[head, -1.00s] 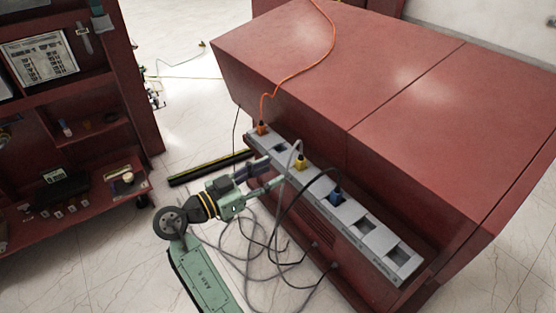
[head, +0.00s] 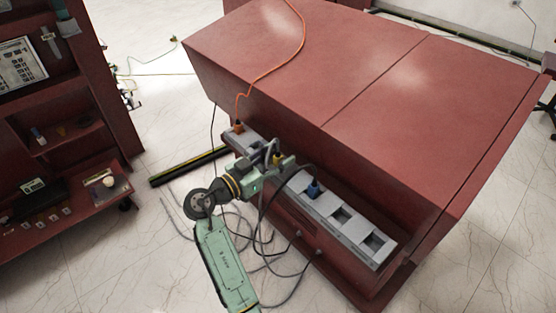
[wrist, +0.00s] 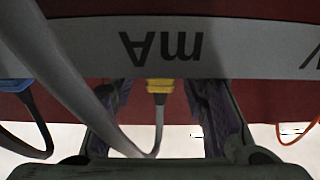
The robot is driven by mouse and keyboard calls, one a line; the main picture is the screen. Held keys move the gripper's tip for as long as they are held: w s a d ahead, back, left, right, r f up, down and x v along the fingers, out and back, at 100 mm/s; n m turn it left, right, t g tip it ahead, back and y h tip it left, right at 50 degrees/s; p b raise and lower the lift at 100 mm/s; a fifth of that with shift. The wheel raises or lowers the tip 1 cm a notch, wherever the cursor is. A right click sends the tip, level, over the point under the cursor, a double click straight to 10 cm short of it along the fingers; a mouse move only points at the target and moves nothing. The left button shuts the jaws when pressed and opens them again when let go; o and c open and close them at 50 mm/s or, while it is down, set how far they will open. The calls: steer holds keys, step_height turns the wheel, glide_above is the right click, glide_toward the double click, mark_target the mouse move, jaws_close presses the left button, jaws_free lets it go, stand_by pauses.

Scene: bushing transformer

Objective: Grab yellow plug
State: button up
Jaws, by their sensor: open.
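The yellow plug (head: 277,159) sits in the grey socket strip (head: 340,213) on the red cabinet's side, with a grey cable attached. My gripper (head: 275,170) is open at the strip, close around the plug. In the wrist view the yellow plug (wrist: 159,85) shows between the two spread fingers, with a gap on each side. Its cable runs down and loops left across the left finger. The head view partly hides the plug behind my gripper.
A blue plug (head: 313,188) sits to the right in the strip, and an orange plug (head: 238,127) to the left. Several loose cables hang below. The red cabinet (head: 330,70) rises behind. A red shelf (head: 110,110) stands at the left.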

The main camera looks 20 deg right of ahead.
steer(key=shift+c, duration=0.2)
jaws_close()
steer(key=shift+r, duration=0.1)
stand_by(0.4)
